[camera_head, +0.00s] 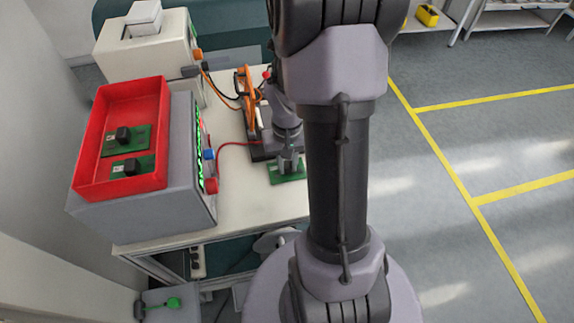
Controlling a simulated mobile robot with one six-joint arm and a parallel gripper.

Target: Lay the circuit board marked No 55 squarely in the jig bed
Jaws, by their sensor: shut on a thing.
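My gripper (290,165) points down over the light bench and is shut on a green circuit board (288,178). The board looks nearly level and sits at the front right of the jig. No number can be read on it. The jig (262,151) shows as a dark base with an orange clamp frame (245,92) behind. My arm and gripper cover much of the jig, so its bed is mostly hidden. I cannot tell whether the held board touches the jig or the bench.
A red tray (160,128) with two green boards (140,138) (136,166) sits on a grey instrument (150,216) at left. A white machine (150,52) stands behind it. Cables (228,143) cross the bench (250,205) towards the jig. Bare benchtop lies in front.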

